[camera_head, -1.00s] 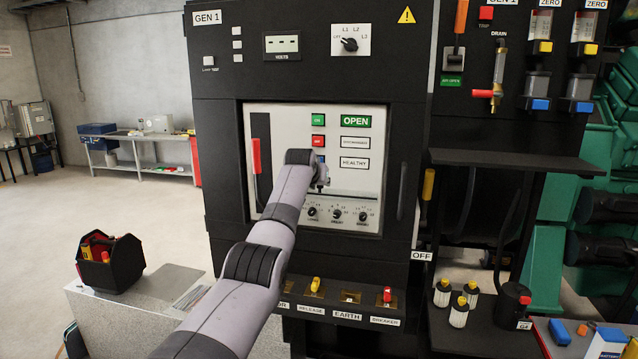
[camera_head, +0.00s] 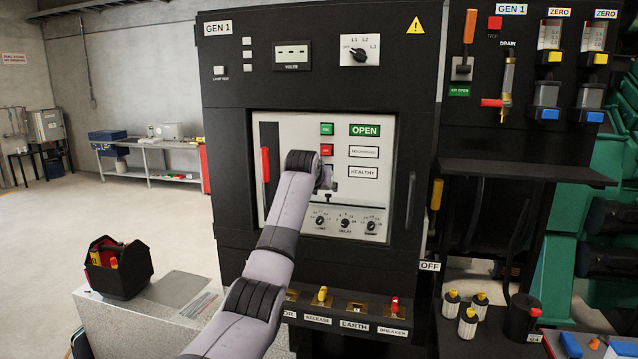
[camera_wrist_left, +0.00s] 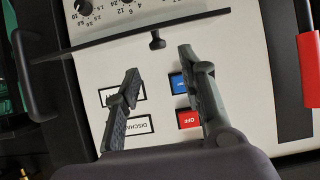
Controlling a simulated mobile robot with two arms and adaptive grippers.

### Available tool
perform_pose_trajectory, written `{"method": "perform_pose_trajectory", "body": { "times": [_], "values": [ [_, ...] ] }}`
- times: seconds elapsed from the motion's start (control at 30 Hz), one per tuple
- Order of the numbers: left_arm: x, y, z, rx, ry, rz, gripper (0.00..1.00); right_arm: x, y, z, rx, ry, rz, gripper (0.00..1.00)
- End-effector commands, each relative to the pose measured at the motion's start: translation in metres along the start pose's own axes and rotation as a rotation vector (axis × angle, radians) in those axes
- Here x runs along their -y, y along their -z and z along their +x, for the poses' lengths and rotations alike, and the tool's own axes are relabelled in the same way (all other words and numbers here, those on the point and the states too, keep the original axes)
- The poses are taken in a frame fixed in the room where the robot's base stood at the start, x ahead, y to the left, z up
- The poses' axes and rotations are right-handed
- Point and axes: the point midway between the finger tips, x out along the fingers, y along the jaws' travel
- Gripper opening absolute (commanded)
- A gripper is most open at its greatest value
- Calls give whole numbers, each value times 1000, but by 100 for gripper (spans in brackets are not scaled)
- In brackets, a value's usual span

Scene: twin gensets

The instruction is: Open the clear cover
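The pale panel (camera_head: 285,140) of the GEN 1 cabinet holds three dials (camera_head: 345,223) low down. In the wrist view, a thin dark edge (camera_wrist_left: 100,45) with a small black knob (camera_wrist_left: 157,41) crosses in front of the panel beside the dials. It looks like the edge of the clear cover; its transparent part is hard to make out. My left gripper (camera_wrist_left: 158,64) is open, its fingertips just short of the knob, one to each side. In the head view, my left wrist mostly hides this gripper (camera_head: 326,178). My right gripper is not in view.
A red-handled lever (camera_head: 265,165) is at the panel's left, a black handle (camera_head: 411,200) at its right. Blue and red buttons (camera_wrist_left: 189,119) lie behind my fingers. A ledge with small levers (camera_head: 355,307) juts out below. A toolbox (camera_head: 118,270) stands at left.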

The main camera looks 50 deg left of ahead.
Motion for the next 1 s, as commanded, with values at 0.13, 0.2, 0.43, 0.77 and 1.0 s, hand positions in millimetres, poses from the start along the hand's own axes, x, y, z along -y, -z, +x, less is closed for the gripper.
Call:
{"method": "perform_pose_trajectory", "body": {
  "times": [0.13, 0.2, 0.43, 0.77, 1.0],
  "values": [
    [0, 0, -26, -3, 1, 1, 37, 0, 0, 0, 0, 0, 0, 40],
    [0, 0, -36, -2, 1, 2, 37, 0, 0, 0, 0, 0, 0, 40],
    [0, 0, -62, 0, 1, 1, 37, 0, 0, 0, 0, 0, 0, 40],
    [0, -1, -67, 1, 0, 0, 37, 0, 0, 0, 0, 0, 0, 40],
    [0, -1, -67, 1, 0, 0, 37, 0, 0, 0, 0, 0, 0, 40]
  ]
}}
